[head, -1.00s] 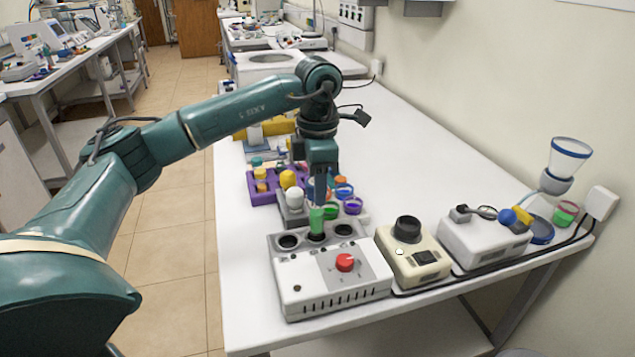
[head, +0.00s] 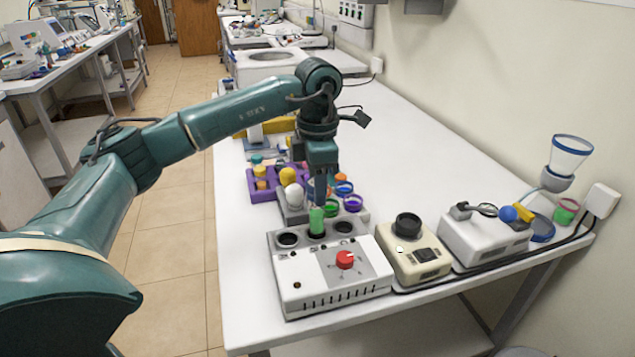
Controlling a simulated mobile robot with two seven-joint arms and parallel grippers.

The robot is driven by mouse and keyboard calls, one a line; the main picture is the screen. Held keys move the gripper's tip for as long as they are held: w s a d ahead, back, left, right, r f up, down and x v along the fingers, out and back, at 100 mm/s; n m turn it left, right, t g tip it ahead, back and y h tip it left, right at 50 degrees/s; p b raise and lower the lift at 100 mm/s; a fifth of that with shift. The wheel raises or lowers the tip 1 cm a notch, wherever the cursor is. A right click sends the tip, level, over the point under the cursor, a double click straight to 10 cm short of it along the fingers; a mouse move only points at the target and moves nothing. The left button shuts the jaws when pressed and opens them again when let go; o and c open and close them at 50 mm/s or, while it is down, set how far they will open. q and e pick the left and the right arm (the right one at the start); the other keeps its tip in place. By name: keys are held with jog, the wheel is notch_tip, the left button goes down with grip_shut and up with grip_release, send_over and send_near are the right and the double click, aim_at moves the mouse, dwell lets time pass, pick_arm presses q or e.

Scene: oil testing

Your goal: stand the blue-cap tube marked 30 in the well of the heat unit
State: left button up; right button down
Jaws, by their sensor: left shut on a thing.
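The heat unit (head: 330,275) is a white box with a red knob near the bench's front edge, with three dark round wells along its top. My left gripper (head: 320,196) points down above it, shut on a tube (head: 317,219) with green contents. The tube is upright, and its lower end is at the middle well (head: 316,235). I cannot tell how deep it sits in the well. Its cap and its marking are hidden or too small to read. My right gripper is not in view.
Behind the heat unit are a grey block with a white-topped item (head: 293,194), a purple rack (head: 263,190) and several coloured rings (head: 352,204). A beige device (head: 412,255) and a white device (head: 485,238) stand to the right.

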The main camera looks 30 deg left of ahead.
pick_arm(q)
jog(key=shift+f+b, duration=0.55)
jog(key=shift+f, duration=0.4)
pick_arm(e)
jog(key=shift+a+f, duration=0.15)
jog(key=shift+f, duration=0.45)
pick_arm(q)
jog(key=o, duration=1.1)
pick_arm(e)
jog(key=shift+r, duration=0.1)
pick_arm(q)
jog(key=shift+r, duration=0.35)
notch_tip(320, 180, up, 12)
jog(key=shift+r+p, duration=0.25)
jog(key=shift+p, duration=0.3)
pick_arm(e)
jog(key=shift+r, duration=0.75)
